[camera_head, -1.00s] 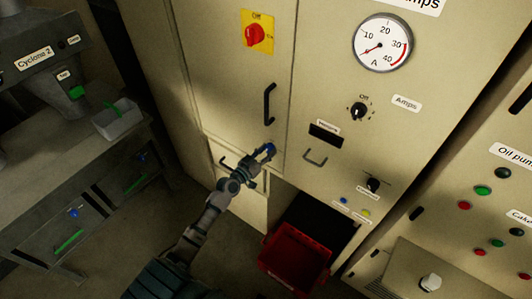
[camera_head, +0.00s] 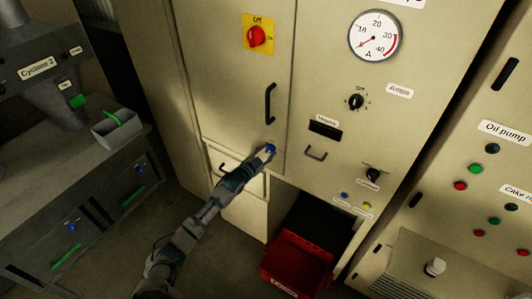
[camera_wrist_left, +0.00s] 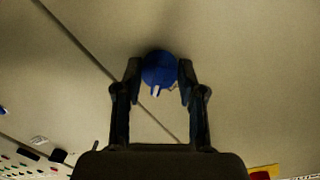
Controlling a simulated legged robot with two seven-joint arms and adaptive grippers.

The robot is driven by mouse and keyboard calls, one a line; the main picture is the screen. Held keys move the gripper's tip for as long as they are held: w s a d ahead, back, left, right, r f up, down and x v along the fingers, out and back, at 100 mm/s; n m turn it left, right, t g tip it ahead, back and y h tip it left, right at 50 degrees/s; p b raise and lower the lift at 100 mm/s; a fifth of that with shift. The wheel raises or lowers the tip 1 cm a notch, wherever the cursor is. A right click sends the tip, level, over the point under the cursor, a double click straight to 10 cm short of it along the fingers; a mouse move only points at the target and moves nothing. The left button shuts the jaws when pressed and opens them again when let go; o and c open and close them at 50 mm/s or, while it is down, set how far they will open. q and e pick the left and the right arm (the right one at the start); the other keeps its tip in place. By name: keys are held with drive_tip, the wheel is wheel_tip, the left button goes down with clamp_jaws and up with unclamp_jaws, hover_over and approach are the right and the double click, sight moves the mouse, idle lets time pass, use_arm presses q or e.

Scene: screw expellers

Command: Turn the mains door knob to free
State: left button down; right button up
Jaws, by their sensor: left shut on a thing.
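The mains door knob is a small round blue knob (camera_head: 271,149) with a white mark, low on the beige cabinet door, below its black handle (camera_head: 269,103). My left gripper (camera_head: 266,153) reaches up to it and is shut on it. In the left wrist view the blue knob (camera_wrist_left: 158,70) sits between the two dark fingertips (camera_wrist_left: 159,80), one on each side. The white mark on the knob points towards the wrist in that view. The gripper partly covers the knob in the head view. My right gripper is not in view.
Above the handle is a red rotary switch (camera_head: 256,37) on a yellow plate. An ammeter (camera_head: 375,36) and a black selector (camera_head: 356,101) are on the panel to the right. A red box (camera_head: 297,265) is low in front. A bench with a grey tray (camera_head: 121,130) stands left.

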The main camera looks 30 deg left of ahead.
use_arm(q)
drive_tip(key=m+p, duration=0.1)
drive_tip(key=m, duration=0.3)
drive_tip(key=shift+r+p, duration=0.2)
drive_tip(key=shift+p, duration=0.2)
drive_tip(key=shift+m, duration=0.6)
drive_tip(key=shift+d+f+m+y+p, duration=0.15)
drive_tip(key=shift+m+y+p, duration=0.3)
drive_tip(key=shift+m, duration=0.95)
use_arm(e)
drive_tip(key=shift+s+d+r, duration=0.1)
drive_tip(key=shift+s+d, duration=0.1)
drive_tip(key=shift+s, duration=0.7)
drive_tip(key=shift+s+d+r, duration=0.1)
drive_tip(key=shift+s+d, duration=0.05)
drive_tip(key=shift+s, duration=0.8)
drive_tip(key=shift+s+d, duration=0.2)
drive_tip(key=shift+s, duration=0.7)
use_arm(q)
drive_tip(key=shift+f, duration=0.15)
drive_tip(key=c, duration=0.7)
unclamp_jaws()
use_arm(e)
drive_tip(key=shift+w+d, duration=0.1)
use_arm(q)
drive_tip(key=s, duration=0.8)
drive_tip(key=s+a, duration=0.1)
drive_tip(key=s, duration=0.2)
drive_tip(key=shift+s+r, duration=0.4)
